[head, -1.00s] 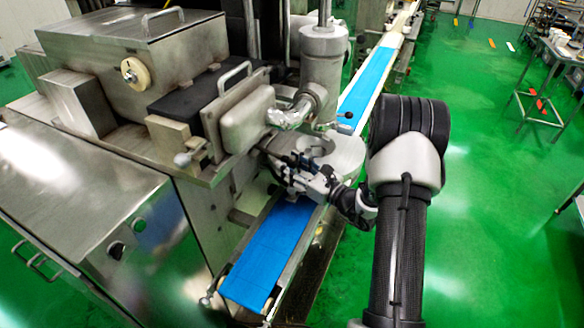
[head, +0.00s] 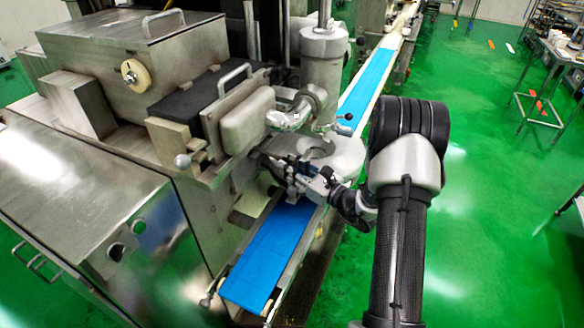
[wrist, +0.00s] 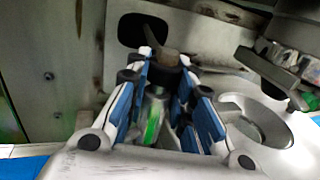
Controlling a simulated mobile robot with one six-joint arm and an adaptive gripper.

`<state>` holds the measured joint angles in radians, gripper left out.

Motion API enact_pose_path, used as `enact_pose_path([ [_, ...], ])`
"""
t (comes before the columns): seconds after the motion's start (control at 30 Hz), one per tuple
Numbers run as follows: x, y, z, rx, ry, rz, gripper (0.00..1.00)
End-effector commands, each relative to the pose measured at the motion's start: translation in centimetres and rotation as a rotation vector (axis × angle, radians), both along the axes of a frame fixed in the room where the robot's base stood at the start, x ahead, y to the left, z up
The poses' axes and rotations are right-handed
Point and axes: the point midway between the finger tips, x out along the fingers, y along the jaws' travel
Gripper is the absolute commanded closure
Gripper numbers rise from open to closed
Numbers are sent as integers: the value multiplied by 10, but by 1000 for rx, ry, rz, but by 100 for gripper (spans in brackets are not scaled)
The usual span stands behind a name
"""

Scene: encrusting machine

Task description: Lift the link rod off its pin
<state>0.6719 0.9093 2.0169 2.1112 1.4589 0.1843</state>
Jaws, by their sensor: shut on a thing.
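My gripper (head: 288,178) is at the machine's side, above the blue conveyor belt and beside the round metal plate. In the wrist view its blue-padded fingers (wrist: 163,68) close around a dark, blocky end of the link rod (wrist: 168,57), in front of a dark opening in the machine wall. In the head view a dark bar, seemingly the link rod (head: 268,160), runs from the machine to the fingers. The pin is hidden by the fingers, so I cannot tell whether the rod still sits on it.
The round plate (head: 347,155) with its hole lies right of the fingers. The vertical metal cylinder (head: 322,70) and bent pipe (head: 290,115) stand close above. The blue belt (head: 268,255) runs below. Green floor (head: 480,230) is open to the right.

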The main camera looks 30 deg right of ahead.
Motion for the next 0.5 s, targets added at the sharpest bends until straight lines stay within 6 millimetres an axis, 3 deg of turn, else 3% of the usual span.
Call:
enact_pose_path([
  [0.3,0,0,2,-3,4,0,100],
  [0.5,0,0,23,-50,63,0,100],
])
